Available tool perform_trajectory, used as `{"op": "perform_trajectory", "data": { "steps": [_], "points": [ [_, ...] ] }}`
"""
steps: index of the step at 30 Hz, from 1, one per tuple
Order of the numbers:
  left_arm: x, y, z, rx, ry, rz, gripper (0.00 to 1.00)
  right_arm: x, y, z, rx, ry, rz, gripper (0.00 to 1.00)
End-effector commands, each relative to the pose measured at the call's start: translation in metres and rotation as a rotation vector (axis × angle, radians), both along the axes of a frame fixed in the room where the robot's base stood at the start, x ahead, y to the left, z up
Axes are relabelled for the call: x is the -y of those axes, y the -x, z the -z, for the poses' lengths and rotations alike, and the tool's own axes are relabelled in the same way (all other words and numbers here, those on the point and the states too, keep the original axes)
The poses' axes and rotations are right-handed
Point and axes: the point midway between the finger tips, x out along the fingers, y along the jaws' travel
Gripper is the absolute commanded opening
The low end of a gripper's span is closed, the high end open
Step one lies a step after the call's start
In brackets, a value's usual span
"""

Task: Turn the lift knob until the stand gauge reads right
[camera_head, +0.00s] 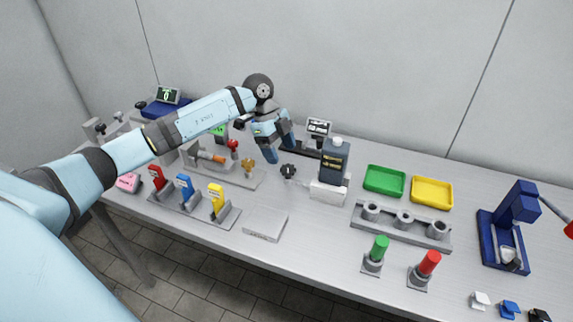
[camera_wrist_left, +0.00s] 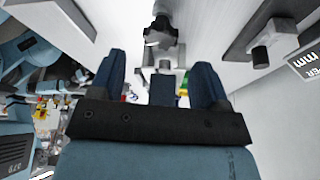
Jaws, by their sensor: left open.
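A black lobed knob (camera_head: 288,171) sticks out at the left side of a pale stand (camera_head: 328,192) that carries a dark bottle (camera_head: 335,158). A small gauge display (camera_head: 319,127) stands behind it; its reading is too small to tell. My left gripper (camera_head: 279,147) is open and empty, above and a little left of the knob, apart from it. In the left wrist view a dark lobed knob (camera_wrist_left: 161,32) lies ahead between the spread blue fingers (camera_wrist_left: 158,78). A panel marked "mm" (camera_wrist_left: 304,62) is cut off at the right edge. My right gripper is not in view.
Red, blue and yellow clamps (camera_head: 187,188) stand front left. A flat grey block (camera_head: 265,226) lies in front. Green (camera_head: 384,180) and yellow (camera_head: 431,192) trays, a holed rack (camera_head: 402,222) and a blue press-like device (camera_head: 506,235) are to the right. The wall is close behind.

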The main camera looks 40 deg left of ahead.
Motion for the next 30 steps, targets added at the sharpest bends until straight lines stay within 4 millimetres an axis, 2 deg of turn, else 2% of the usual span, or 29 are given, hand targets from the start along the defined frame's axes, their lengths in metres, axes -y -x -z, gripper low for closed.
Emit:
{"op": "perform_trajectory", "data": {
  "steps": [3, 9, 20, 23, 27, 30],
  "points": [
    [0.009, 0.0, 0.021, -0.002, 0.002, 0.0, 0.69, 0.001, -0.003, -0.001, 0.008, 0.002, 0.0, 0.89],
    [0.017, 0.0, 0.042, 0.0, 0.002, 0.0, 0.69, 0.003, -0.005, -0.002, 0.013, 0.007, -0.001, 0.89],
    [0.019, 0.0, 0.047, 0.001, 0.001, 0.001, 0.69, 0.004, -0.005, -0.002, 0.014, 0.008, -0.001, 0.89],
    [0.019, 0.0, 0.047, 0.001, 0.001, 0.001, 0.51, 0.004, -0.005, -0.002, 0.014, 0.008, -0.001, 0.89],
    [0.019, 0.0, 0.046, 0.001, 0.001, 0.001, 0.2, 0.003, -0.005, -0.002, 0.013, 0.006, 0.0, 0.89],
    [0.019, 0.0, 0.046, 0.0, 0.001, 0.001, 0.2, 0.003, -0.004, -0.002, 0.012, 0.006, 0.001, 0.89]
  ]
}}
